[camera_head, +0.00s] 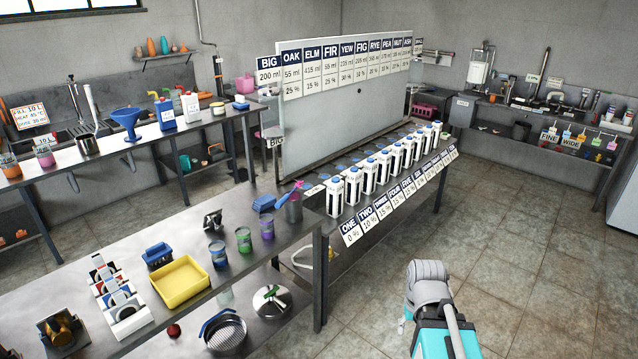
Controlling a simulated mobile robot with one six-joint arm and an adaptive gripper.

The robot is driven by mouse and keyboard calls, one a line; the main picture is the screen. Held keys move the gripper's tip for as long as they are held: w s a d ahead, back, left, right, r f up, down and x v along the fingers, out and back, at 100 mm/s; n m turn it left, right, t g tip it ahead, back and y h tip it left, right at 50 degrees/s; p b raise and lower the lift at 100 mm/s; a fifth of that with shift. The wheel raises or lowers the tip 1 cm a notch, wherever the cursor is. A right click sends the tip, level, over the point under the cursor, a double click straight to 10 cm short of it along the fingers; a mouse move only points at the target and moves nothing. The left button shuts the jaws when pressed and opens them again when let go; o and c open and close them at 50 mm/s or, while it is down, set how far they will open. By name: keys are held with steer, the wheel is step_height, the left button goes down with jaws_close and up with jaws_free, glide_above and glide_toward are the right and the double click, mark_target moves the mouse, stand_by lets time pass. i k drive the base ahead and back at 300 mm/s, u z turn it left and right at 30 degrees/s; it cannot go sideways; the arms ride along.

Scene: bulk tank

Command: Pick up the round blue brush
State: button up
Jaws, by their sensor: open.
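Several blue things could be brushes, and I cannot tell for sure which is the round blue brush. A small blue brush-like thing (263,203) lies near the back edge of the near metal table, left of a grey cup. A blue block with a raised handle (158,255) sits on the same table, behind the yellow tray. A small blue thing (240,104) also lies on the back left bench. Part of my arm, grey and teal, shows at the bottom right over the floor, well apart from the tables. My gripper's fingers do not show.
The near table (215,291) also holds a yellow tray (181,283), a white rack (122,308), several coloured cans and a grey cup (293,209) with a pink thing in it. A row of white cartons (335,197) stands before a sign board (345,118). The right floor (500,230) is clear.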

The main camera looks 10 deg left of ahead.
mark_target(278, 205)
steer(key=i, duration=1.6)
steer(key=u, duration=0.6)
steer(key=k, duration=0.9)
steer(key=u, duration=0.15)
steer(key=i, duration=0.75)
steer(key=z, duration=0.05)
